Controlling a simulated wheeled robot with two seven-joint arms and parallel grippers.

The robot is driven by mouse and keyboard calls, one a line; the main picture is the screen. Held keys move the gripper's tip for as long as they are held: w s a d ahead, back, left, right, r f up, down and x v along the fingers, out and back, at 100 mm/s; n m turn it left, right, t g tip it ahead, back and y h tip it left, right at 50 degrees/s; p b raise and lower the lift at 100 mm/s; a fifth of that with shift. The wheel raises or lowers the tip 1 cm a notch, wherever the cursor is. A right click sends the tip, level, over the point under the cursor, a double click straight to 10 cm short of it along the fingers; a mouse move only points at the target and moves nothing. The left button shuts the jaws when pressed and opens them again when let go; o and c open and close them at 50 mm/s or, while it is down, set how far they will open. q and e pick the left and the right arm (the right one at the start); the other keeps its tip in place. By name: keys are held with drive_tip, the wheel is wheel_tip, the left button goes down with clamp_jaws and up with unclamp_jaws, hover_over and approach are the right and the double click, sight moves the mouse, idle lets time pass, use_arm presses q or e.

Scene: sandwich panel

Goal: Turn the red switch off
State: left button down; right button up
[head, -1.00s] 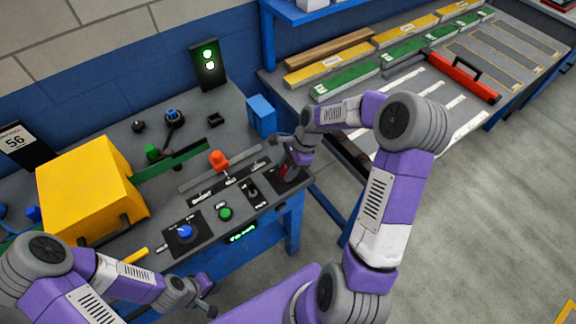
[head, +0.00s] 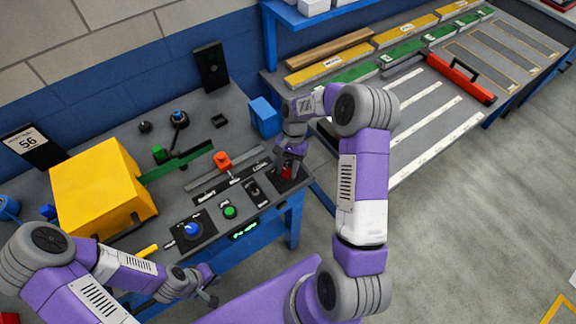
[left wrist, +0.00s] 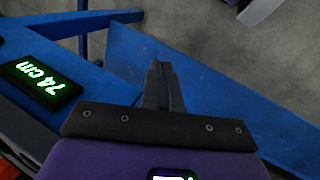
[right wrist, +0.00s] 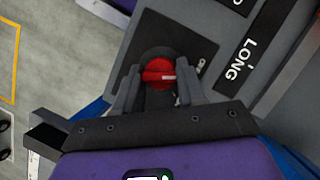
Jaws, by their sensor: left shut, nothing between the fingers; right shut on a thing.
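The red switch (head: 287,173) sits on a dark plate at the right end of the panel, mostly hidden by my right gripper (head: 289,160) in the head view. In the right wrist view it is a round red knob (right wrist: 160,72) with a raised bar carrying a white mark toward the picture's right. The two fingers of my right gripper (right wrist: 158,88) are around it, shut on it. My left gripper (head: 208,288) is shut and empty in front of the panel's front edge; it also shows in the left wrist view (left wrist: 162,85).
The dark signal box (head: 211,67) at the back shows no lit lamp. A blue knob (head: 193,230), a green button (head: 230,212) and an orange slider (head: 222,161) are left of the switch. A yellow box (head: 100,190) stands at the left. A green display (head: 244,230) is lit on the front.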

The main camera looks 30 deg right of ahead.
drive_tip(key=shift+n+h, duration=0.4)
drive_tip(key=shift+n, duration=0.5)
drive_tip(key=shift+g, duration=0.3)
drive_tip(key=o, duration=1)
drive_tip(key=p+v, duration=0.1)
drive_tip(key=v, duration=0.6)
drive_tip(key=shift+w+r, duration=0.1)
drive_tip(key=shift+r, duration=0.15)
drive_tip(key=shift+f, duration=0.1)
